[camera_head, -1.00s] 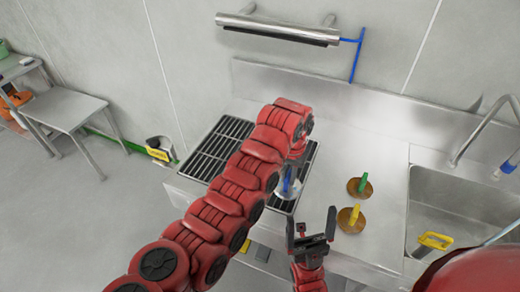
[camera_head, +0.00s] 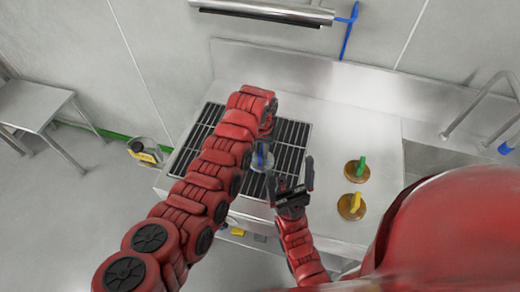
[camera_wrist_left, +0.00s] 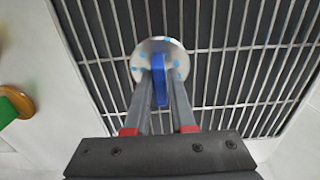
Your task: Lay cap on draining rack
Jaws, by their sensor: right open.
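The cap, a pale round disc with light-blue spots and an upright blue handle, shows in the head view (camera_head: 262,161) and in the left wrist view (camera_wrist_left: 146,66). It is over the dark slatted draining rack (camera_head: 290,132); the rack's bars (camera_wrist_left: 235,50) run behind it in the wrist view. I cannot tell whether the disc touches the bars. My left gripper (camera_wrist_left: 160,88) has its two fingers on either side of the blue handle, shut on it. My right gripper (camera_head: 291,178) is open and empty in front of the rack's right front corner.
Two brass caps, one with a green handle (camera_head: 362,162) and one with a yellow handle (camera_head: 356,202), stand on the steel counter right of the rack. A sink (camera_head: 432,160) lies further right. A steel rail (camera_head: 262,12) hangs on the wall behind.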

